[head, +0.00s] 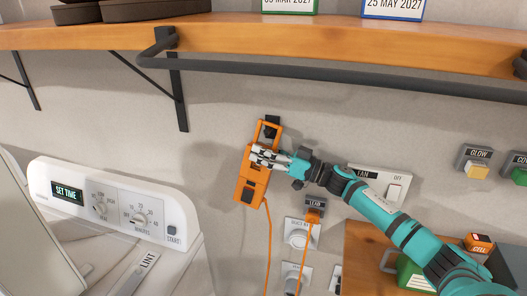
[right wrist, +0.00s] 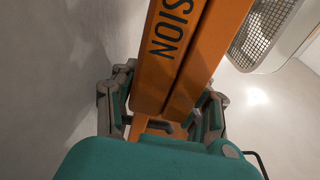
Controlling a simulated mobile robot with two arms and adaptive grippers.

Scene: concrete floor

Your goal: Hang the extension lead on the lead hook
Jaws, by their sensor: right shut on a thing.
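The orange extension lead (head: 250,190) is held upright, slightly tilted, against the wall. My right gripper (head: 268,157) is shut on it near the base of its loop handle. In the right wrist view the lead's orange body (right wrist: 185,60), with dark lettering, runs between the fingers (right wrist: 165,115). The dark lead hook (head: 273,129) on the wall shows at the handle's opening; I cannot tell whether the handle bears on it. An orange cable drops from the lead's lower end. My left gripper is not in view.
A wooden shelf (head: 230,35) with a dark rail (head: 330,72) runs above. A white appliance panel (head: 115,205) stands at left. An orange plug (head: 313,216) sits under a LEAD label, above wall sockets. A FAN switch (head: 393,190) is behind my right arm. A wooden board (head: 362,250) is at lower right.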

